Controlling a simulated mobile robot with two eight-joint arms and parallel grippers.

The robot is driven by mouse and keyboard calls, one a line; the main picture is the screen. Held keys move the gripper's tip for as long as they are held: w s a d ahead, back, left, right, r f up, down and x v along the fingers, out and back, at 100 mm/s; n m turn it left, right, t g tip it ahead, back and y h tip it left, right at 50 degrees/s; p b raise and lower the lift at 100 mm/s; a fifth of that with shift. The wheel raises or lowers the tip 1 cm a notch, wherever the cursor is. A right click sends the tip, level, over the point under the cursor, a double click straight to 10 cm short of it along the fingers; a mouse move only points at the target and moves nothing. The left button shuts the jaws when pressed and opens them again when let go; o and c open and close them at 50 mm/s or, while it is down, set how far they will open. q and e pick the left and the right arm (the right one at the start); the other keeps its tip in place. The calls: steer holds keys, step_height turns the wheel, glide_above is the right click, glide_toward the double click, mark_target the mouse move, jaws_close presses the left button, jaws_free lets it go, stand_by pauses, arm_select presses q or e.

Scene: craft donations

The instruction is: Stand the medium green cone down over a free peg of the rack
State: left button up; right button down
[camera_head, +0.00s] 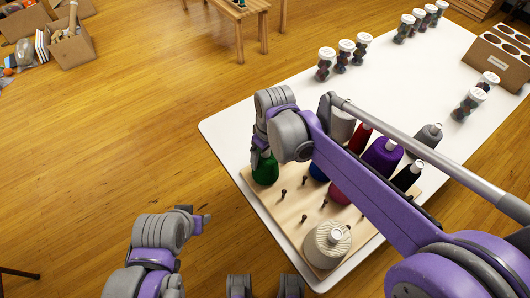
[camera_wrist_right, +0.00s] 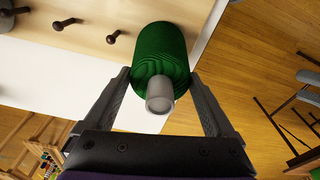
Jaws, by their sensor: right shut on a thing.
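The green cone (camera_head: 265,172) is at the far left corner of the wooden rack (camera_head: 259,198). My right gripper (camera_head: 262,153) is shut on it from above. In the right wrist view the fingers (camera_wrist_right: 160,76) flank the green cone (camera_wrist_right: 163,42), and its pale tip points toward the camera. Its base is hidden, so I cannot tell if it touches the rack or covers a peg. Several bare dark pegs (camera_head: 283,194) stand beside it; some also show in the right wrist view (camera_wrist_right: 113,37). Part of my left arm shows at lower left; its gripper's (camera_head: 207,217) jaws are unclear.
A cream cone (camera_head: 327,243) stands at the near corner of the rack. Purple (camera_head: 382,157), red, black and grey cones stand behind my right arm, partly hidden. Jars (camera_head: 345,53) and a cardboard holder (camera_head: 497,57) stand farther back on the white table (camera_head: 232,125).

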steer(key=shift+f, duration=0.2)
jaws_free()
steer(key=r, duration=0.7)
steer(key=s+d+r+p, duration=0.1)
steer(key=r, duration=0.2)
steer(key=shift+r, duration=0.4)
